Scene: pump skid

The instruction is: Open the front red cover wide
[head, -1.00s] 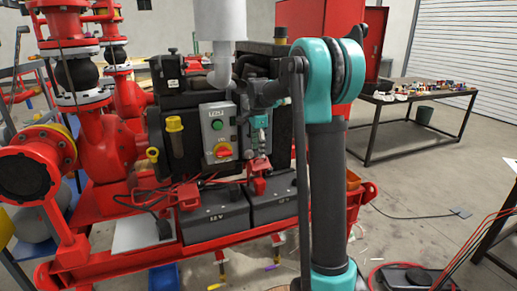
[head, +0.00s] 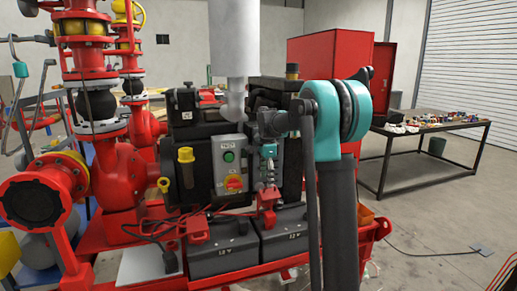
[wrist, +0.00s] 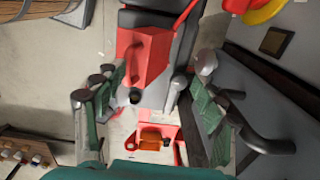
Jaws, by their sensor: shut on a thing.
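Two dark batteries stand low on the red skid, each with a red cover on top. One red cover (head: 197,228) is on the left battery (head: 222,256); the other red cover (head: 267,220) is on the right battery (head: 288,236). My gripper (head: 268,182) reaches down over the right one. In the wrist view a red cover (wrist: 146,58) lies between the green-padded fingers of my gripper (wrist: 157,95), which are shut on it. The fingers stand fairly wide around it. The exact contact and how far the cover is swung are hard to tell.
A control box (head: 230,165) with a green button and red-yellow switch is just left of my gripper. Red cables (head: 160,228) run across the left battery.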

